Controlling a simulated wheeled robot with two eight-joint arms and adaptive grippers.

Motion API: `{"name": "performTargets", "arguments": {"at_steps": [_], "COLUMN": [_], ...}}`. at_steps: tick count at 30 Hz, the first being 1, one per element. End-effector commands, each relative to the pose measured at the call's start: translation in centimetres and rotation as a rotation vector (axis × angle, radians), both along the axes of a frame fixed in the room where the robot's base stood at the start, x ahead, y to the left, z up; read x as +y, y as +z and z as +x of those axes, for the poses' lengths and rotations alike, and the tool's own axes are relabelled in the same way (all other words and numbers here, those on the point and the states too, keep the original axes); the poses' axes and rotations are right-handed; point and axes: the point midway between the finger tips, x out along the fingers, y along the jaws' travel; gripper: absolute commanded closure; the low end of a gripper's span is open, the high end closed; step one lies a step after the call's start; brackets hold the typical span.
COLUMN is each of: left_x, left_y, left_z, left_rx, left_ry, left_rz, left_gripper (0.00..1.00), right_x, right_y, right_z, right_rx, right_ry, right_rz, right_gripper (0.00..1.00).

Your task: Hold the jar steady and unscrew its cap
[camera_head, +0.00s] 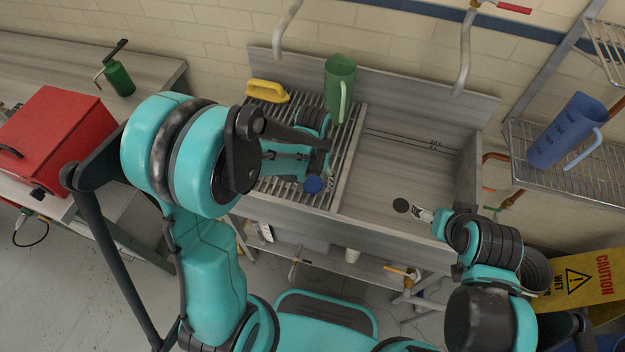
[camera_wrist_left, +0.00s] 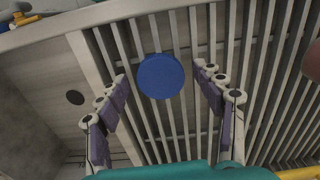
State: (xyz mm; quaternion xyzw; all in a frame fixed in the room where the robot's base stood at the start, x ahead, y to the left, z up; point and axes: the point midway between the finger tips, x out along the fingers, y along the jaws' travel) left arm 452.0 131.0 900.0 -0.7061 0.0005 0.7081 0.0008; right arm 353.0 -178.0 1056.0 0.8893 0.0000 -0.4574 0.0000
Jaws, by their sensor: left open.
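The jar's round blue cap (camera_head: 313,185) shows on the slatted drainboard (camera_head: 345,172), close to the front edge. In the left wrist view the cap (camera_wrist_left: 161,76) is seen from above and hides the jar's body. My left gripper (camera_head: 322,168) is over the drainboard beside the cap. In the left wrist view its fingers (camera_wrist_left: 160,85) are open, one on each side of the cap, with gaps to it. My right gripper (camera_head: 422,213) is over the sink basin, well to the right of the jar; its fingers are too small to read.
A green pitcher (camera_head: 340,88) and a yellow item (camera_head: 267,91) stand at the back of the drainboard. The sink basin (camera_head: 405,165) is empty, with a dark drain. A red case (camera_head: 55,135) and green bottle (camera_head: 119,78) are left; a blue jug (camera_head: 567,130) is on the right rack.

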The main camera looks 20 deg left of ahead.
Motion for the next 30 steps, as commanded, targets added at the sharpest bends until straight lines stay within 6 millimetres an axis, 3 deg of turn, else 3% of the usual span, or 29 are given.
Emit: {"name": "performTargets", "arguments": {"at_steps": [5,15,23,30], "left_x": [0.0,0.0,0.0,1.3], "left_y": [1.9,9.4,12.3,15.5], "left_z": [0.0,0.0,0.0,-2.4], "left_rx": [0.000,0.000,-0.003,-0.135], "left_ry": [0.000,0.000,0.000,0.002], "left_rz": [0.000,0.000,0.000,-0.011], "left_gripper": [0.32,0.32,0.32,0.32], "right_x": [0.0,0.0,0.0,0.0], "right_y": [1.0,3.4,4.1,4.1], "right_z": [0.0,0.0,0.0,0.0], "right_rx": [0.000,0.000,0.000,0.000], "right_ry": [0.000,0.000,0.000,0.000], "right_rz": [0.000,0.000,0.000,0.000], "right_gripper": [0.26,0.26,0.26,0.26]}}
